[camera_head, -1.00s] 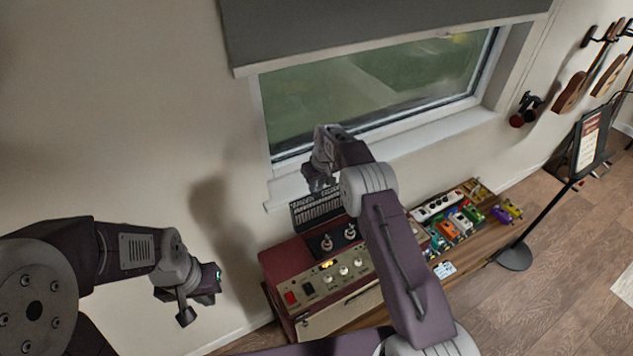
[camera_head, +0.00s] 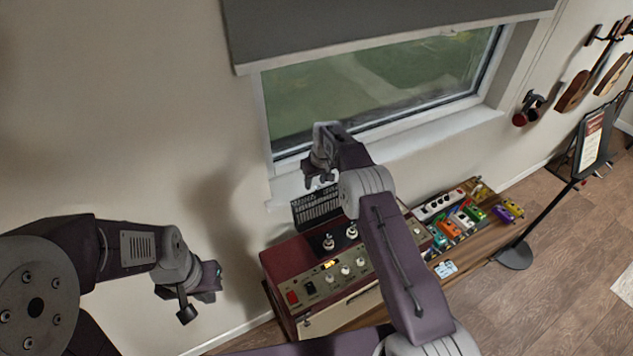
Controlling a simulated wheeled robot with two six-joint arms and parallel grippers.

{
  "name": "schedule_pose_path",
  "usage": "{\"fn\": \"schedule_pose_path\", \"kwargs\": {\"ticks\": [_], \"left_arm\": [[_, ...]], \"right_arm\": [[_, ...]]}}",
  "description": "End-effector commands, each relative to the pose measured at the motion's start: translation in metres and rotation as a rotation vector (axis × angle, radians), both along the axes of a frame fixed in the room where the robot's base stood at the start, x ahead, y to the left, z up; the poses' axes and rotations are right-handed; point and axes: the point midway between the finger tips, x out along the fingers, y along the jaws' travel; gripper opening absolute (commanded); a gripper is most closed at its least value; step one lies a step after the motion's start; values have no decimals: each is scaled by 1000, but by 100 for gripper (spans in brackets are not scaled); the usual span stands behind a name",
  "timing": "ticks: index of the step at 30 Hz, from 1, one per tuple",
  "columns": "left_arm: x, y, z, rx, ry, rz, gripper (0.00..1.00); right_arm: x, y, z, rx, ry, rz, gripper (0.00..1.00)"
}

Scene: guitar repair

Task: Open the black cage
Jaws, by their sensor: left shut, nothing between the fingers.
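The black cage (camera_head: 312,209) is a slotted black grille at the back of the red amplifier (camera_head: 292,258). It stands tipped up, with the vacuum tubes (camera_head: 340,238) exposed in front of it. My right gripper (camera_head: 320,182) points down just above the cage's top edge. Its fingers look a little apart, with nothing seen between them, and it looks clear of the cage. My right forearm hides the cage's right end and part of the amplifier. My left gripper (camera_head: 202,297) is shut and empty, left of the amplifier in front of the wall.
The amplifier stands on a low wooden bench (camera_head: 480,247) below the window (camera_head: 375,85). Several coloured pedals (camera_head: 461,221) lie on the bench to the right. A black stand (camera_head: 513,255) is on the floor further right. Guitars (camera_head: 575,92) hang on the wall. The window sill (camera_head: 440,130) is close behind the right gripper.

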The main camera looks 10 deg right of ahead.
Motion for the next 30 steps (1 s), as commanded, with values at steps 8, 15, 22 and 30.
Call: {"fn": "schedule_pose_path", "kwargs": {"ticks": [8, 15, 22, 30], "left_arm": [[0, 0, -14, 0, 0, 0, 0], [0, 0, -26, 0, 0, 0, 0], [0, 0, -27, 0, 0, 0, 0], [0, 0, -27, 0, 0, 0, 0]], "right_arm": [[-5, -2, 22, -1, -1, 0, 41], [-14, -5, 71, -1, 1, 1, 41], [-18, -6, 85, -2, 5, 1, 41], [-18, -6, 85, -2, 5, 1, 41]]}}
